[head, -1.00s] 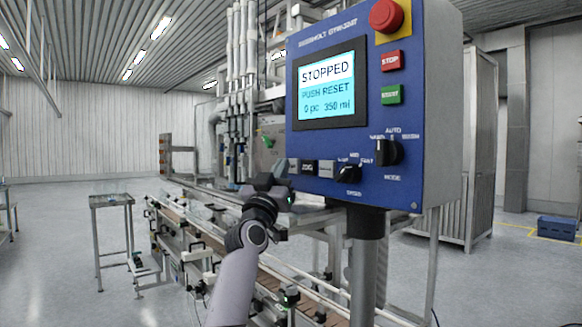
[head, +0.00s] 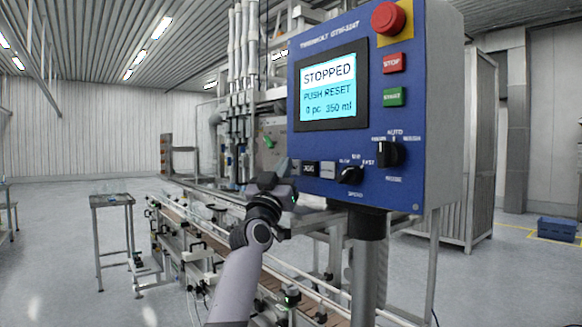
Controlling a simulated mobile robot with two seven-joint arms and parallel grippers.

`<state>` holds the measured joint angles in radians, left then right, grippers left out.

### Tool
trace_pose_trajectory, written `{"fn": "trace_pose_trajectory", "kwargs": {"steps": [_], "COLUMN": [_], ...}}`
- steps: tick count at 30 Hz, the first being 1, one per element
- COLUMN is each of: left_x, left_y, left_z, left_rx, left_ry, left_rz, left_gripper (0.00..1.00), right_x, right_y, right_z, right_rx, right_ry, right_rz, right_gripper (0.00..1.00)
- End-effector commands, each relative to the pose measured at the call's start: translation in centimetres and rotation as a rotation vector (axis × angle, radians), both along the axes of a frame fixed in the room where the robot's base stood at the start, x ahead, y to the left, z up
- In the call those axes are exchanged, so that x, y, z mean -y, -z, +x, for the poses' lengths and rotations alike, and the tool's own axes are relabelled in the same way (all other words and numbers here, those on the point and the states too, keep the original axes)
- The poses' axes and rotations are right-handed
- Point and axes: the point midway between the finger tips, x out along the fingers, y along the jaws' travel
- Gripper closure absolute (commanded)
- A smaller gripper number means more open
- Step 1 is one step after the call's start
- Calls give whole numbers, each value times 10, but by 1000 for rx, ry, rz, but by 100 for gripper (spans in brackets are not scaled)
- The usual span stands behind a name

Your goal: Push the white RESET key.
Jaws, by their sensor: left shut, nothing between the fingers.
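The blue control panel (head: 352,120) has a screen (head: 328,90) reading "STOPPED, PUSH RESET, 0 pc, 350 ml". A row of small keys sits along the panel's lower left: a dark key (head: 310,168) and a pale key (head: 328,170) beside it. Their lettering is too small to read for sure, so I cannot tell which is RESET. My left gripper (head: 283,171) is shut and empty at the panel's lower left edge, close to the left end of this row. It hides part of that corner; I cannot tell whether it touches. My right gripper is not in view.
The panel also carries a red emergency knob (head: 387,17), a red STOP key (head: 395,63), a green START key (head: 394,97), a speed knob (head: 350,174) and a mode knob (head: 389,153). The panel stands on a post (head: 366,255). The filling machine and conveyor lie behind.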

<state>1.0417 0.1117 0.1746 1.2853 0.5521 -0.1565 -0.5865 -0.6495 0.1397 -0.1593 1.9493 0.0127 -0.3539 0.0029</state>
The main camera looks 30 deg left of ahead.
Motion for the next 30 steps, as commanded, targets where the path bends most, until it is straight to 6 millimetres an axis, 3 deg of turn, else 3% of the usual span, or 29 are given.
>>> {"fn": "trace_pose_trajectory", "kwargs": {"steps": [1, 11, 30], "left_x": [5, 6, -1], "left_y": [7, 9, 16], "left_z": [5, 5, -7], "left_rx": [-18, -21, -24], "left_ry": [7, 8, 5], "left_rz": [6, 7, 6], "left_gripper": [100, 100, 100], "right_x": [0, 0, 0], "right_y": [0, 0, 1], "right_z": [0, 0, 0], "right_rx": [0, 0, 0], "right_ry": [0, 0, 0], "right_rz": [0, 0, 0], "right_gripper": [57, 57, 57]}}
